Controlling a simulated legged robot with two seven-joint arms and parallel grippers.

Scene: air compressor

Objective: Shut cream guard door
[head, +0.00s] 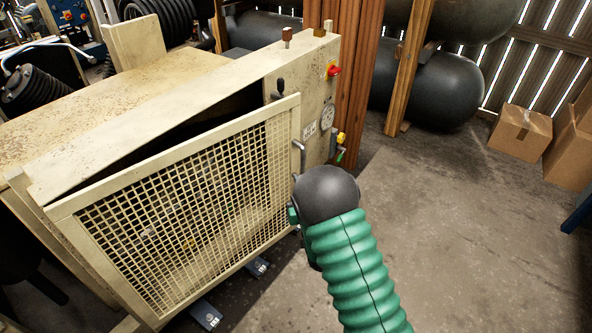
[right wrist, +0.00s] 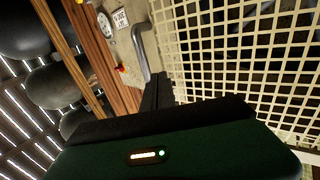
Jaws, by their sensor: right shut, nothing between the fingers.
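The cream guard door (head: 186,160), a mesh panel in a solid frame, stands ajar on the front of the cream compressor cabinet (head: 160,105). A dark gap shows above its top edge, wider toward the right. Its mesh fills the right of the right wrist view (right wrist: 250,60). A grey bar handle (head: 299,155) is at the door's right edge; it also shows in the right wrist view (right wrist: 141,50). My right gripper (right wrist: 157,92) is shut and empty, close to the handle and the mesh. I cannot tell whether it touches. In the head view my wrist mostly hides the fingers. My left gripper is out of view.
A red switch (head: 334,70), a gauge (head: 327,117) and a yellow-green valve (head: 341,145) are on the cabinet's right end. Wooden posts (head: 350,60) and dark tanks (head: 440,90) stand behind. Cardboard boxes (head: 520,132) are at the right.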

